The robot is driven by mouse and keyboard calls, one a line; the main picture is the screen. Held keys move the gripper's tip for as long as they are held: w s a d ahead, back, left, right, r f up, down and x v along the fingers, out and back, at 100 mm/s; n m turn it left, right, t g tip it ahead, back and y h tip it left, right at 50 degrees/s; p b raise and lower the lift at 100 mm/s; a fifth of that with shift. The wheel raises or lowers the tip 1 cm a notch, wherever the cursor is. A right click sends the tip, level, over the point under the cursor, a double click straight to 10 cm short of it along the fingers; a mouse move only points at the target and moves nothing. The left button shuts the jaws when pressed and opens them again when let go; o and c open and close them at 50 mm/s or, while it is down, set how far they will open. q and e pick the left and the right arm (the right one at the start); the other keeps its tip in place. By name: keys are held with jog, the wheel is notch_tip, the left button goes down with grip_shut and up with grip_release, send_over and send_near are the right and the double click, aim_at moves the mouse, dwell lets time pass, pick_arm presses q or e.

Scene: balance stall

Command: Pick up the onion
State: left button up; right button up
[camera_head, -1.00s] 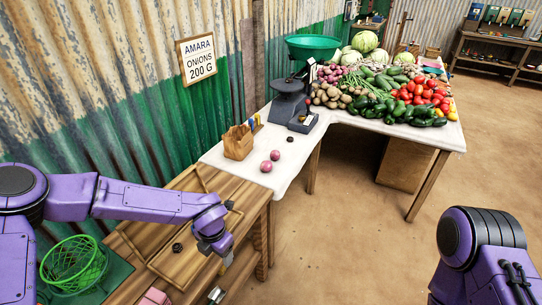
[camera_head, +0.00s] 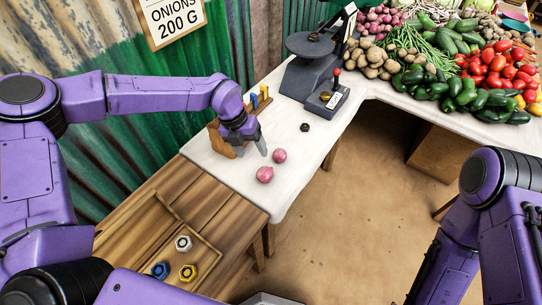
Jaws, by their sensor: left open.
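Two pink-purple onions lie close together on the white tabletop: a nearer onion (camera_head: 265,174) and a farther onion (camera_head: 280,155). My left gripper (camera_head: 253,150) is open and points down over the table, just to the left of and behind the onions, apart from both. It partly hides the wooden box behind it. My right arm stands at the right edge, and its gripper is out of the picture.
The wooden box (camera_head: 216,140) stands against the wall side. A dark round weight (camera_head: 305,127) lies beyond the onions, before the grey scale (camera_head: 308,75). Piled vegetables (camera_head: 430,70) fill the table behind. A wooden tray (camera_head: 150,215) with small knobbed pieces is nearer.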

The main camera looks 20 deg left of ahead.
aim_at(263, 169)
pick_arm(q)
jog(key=x, duration=0.2)
jog(key=s+p+x, duration=0.1)
jog(key=x, duration=0.1)
jog(key=shift+d+f, duration=0.15)
jog(key=shift+d, duration=0.05)
jog(key=x, duration=0.1)
jog(key=p+x, duration=0.1)
jog(key=x, duration=0.1)
jog(key=w+x, duration=0.1)
jog(key=x, duration=0.1)
jog(key=shift+d+f+p, duration=0.1)
jog(key=shift+d+p, duration=0.05)
jog(key=shift+p, duration=0.15)
jog(key=shift+s+f, duration=0.1)
jog(key=shift+f, duration=0.1)
jog(key=c, duration=0.8)
